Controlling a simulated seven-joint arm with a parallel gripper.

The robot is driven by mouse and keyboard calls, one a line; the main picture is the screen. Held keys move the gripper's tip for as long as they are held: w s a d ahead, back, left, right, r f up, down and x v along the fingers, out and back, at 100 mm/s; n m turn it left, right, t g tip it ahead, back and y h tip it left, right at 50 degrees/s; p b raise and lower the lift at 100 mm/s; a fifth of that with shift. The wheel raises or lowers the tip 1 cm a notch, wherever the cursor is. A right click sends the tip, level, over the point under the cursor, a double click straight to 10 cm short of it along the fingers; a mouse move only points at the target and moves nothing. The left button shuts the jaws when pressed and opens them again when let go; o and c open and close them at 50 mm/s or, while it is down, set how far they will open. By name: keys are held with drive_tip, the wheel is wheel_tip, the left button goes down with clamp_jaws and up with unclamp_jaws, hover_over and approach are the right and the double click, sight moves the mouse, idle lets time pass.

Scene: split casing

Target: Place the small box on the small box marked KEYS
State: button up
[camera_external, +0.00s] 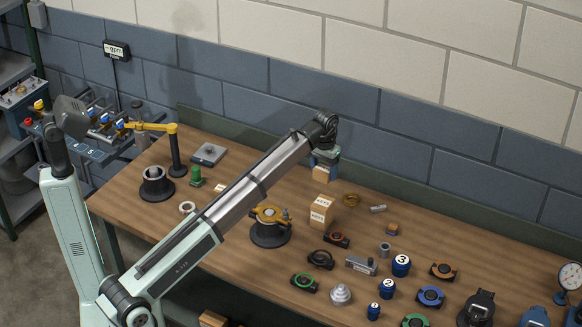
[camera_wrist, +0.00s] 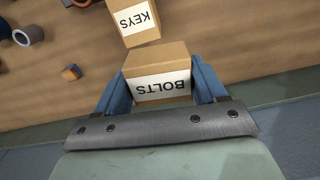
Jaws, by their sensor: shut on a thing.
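My gripper (camera_external: 322,164) is shut on a small cardboard box with a white BOLTS label (camera_wrist: 159,85). In the wrist view the box sits between the two blue fingers. In the external view the held box (camera_external: 321,175) is partly hidden by my gripper, toward the back of the bench. The small box marked KEYS (camera_wrist: 128,20) lies just beyond the held box in the wrist view, cut off by the top edge. In the external view a cardboard stack (camera_external: 321,212) stands in front of my gripper, with two labels too small to read.
A brass ring (camera_external: 351,199) and a dark part with a red top (camera_external: 337,240) lie close to the stack. A black stand with a yellow top (camera_external: 269,227) is to its left. Several round parts fill the bench's right side. The wall is close behind my gripper.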

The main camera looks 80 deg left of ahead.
wheel_tip(320, 180, up, 4)
drive_tip(key=f, duration=0.1)
hover_over(323, 202)
drive_tip(key=w, duration=0.2)
drive_tip(key=s+n, duration=0.1)
drive_tip(key=s, duration=0.1)
drive_tip(key=shift+d+f, duration=0.1)
drive_tip(key=shift+f, duration=4.4)
drive_tip(key=shift+f, duration=0.2)
drive_tip(key=o, duration=1.2)
drive_tip(key=shift+o, duration=0.2)
wheel_tip(323, 202, up, 12)
drive_tip(key=shift+r, duration=0.2)
drive_tip(key=shift+o, duration=0.3)
